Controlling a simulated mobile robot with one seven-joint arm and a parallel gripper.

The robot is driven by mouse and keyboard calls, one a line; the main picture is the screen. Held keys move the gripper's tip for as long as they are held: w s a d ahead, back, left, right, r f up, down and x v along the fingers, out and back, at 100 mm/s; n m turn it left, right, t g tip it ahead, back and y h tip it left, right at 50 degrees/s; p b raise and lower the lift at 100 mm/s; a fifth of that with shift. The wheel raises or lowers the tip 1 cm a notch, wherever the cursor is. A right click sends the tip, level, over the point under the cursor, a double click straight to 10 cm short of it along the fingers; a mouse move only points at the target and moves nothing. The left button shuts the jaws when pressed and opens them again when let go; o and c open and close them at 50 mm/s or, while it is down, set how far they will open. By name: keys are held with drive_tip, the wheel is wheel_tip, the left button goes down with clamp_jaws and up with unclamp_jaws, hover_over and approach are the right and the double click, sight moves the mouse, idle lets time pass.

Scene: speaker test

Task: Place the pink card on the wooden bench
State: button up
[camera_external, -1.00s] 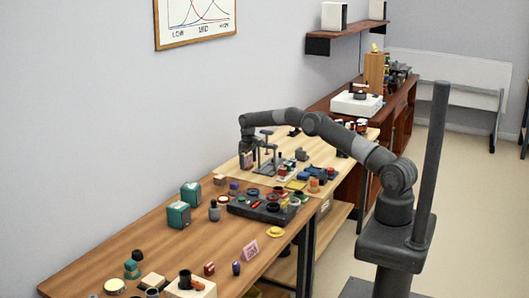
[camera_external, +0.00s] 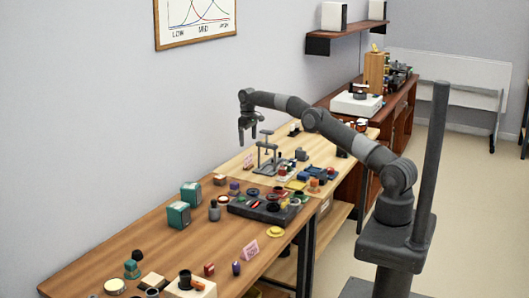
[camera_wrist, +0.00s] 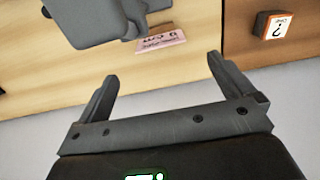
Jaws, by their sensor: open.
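A small pink card (camera_external: 248,161) stands on the pale wooden bench (camera_external: 226,169), near the wall and left of a grey clamp-like stand (camera_external: 267,155). The wrist view shows this pink card (camera_wrist: 160,41), with dark lettering, on the pale wood. My gripper (camera_external: 247,139) is above the card, apart from it. In the wrist view its two fingers (camera_wrist: 162,70) are spread with nothing between them. A second pink card (camera_external: 250,251) with dark marks stands at the front edge of the browner bench (camera_external: 150,238).
The grey stand (camera_wrist: 100,20) is close to the card in the wrist view. An orange block with a white face (camera_wrist: 272,25) sits on the browner wood. A black tray of round parts (camera_external: 262,208) and teal boxes (camera_external: 179,215) are nearer.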

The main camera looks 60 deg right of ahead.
drive_tip(key=s+a+r+t, duration=0.1)
drive_tip(key=s+a+r, duration=0.1)
drive_tip(key=a+r, duration=0.35)
drive_tip(key=s+a+r, duration=0.2)
drive_tip(key=s+r, duration=0.1)
drive_tip(key=r, duration=0.6)
drive_tip(key=s+a+r+t, duration=0.1)
drive_tip(key=s+a+r, duration=0.35)
drive_tip(key=s, duration=0.25)
drive_tip(key=s+a+r+t, duration=0.1)
drive_tip(key=s+a+r, duration=0.2)
drive_tip(key=s+r, duration=0.35)
drive_tip(key=s+a+t, duration=0.1)
drive_tip(key=s+a, duration=0.1)
drive_tip(key=s, duration=0.8)
drive_tip(key=s+a, duration=0.2)
drive_tip(key=s, duration=0.7)
drive_tip(key=s+a+f, duration=0.1)
drive_tip(key=s+f, duration=0.3)
drive_tip(key=s, duration=0.4)
drive_tip(key=s+a+f+t, duration=0.1)
drive_tip(key=s+f, duration=0.3)
drive_tip(key=s, duration=0.4)
drive_tip(key=shift+a+f+t, duration=0.15)
drive_tip(key=shift+a+t, duration=0.1)
drive_tip(key=shift+t, duration=0.05)
